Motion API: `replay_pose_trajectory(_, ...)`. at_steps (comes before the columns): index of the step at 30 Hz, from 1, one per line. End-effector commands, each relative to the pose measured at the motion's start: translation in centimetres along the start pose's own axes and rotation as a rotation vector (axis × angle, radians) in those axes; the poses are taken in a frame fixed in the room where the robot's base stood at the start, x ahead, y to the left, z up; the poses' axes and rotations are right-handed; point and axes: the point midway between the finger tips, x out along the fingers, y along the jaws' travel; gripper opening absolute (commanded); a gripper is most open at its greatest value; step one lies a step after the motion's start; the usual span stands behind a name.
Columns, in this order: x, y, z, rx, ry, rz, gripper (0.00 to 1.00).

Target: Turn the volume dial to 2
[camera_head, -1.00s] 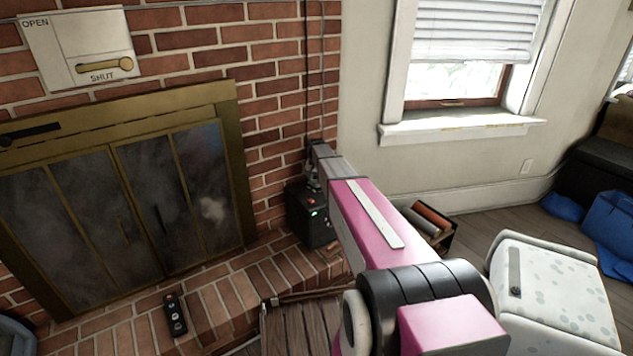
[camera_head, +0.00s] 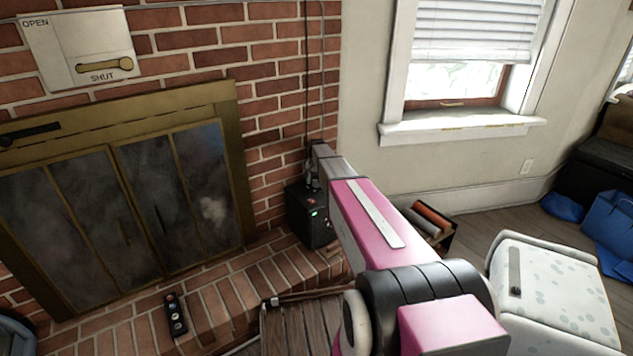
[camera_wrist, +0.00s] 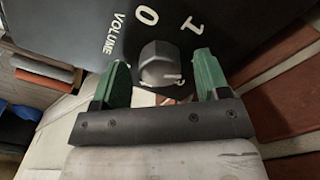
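The volume dial (camera_wrist: 158,62) is a grey knob on a black panel (camera_wrist: 95,22), with "VOLUME", "0" and "1" in white beside it in the wrist view. A "2" is not visible. My gripper (camera_wrist: 160,66) is open, its two green fingers on either side of the dial, with a small gap showing on each side. In the head view the panel's black box (camera_head: 305,222) stands on the brick hearth by the wall, with a green light and a red spot. My gripper (camera_head: 312,178) is at its top, partly hidden by my arm.
The brick fireplace (camera_head: 165,95) with glass doors is at left. A small remote (camera_head: 175,315) lies on the hearth. A log holder (camera_head: 428,220), a pale spotted cabinet (camera_head: 555,290) and blue bags (camera_head: 610,220) are at right. Cables run up the wall behind the box.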

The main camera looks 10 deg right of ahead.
Motion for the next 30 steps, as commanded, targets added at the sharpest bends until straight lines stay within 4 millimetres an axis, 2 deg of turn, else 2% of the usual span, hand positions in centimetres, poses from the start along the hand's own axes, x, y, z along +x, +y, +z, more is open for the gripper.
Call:
replay_pose_trajectory(6,-0.1,0.0,0.0,0.000,0.000,0.000,0.69)
replay_pose_trajectory(10,-1.1,0.0,0.0,0.000,0.001,0.000,0.69)
replay_pose_trajectory(22,-8.3,0.0,0.0,0.000,0.002,-0.001,0.69)
replay_pose_trajectory(30,-10.7,0.0,0.0,0.000,0.001,0.000,0.69)
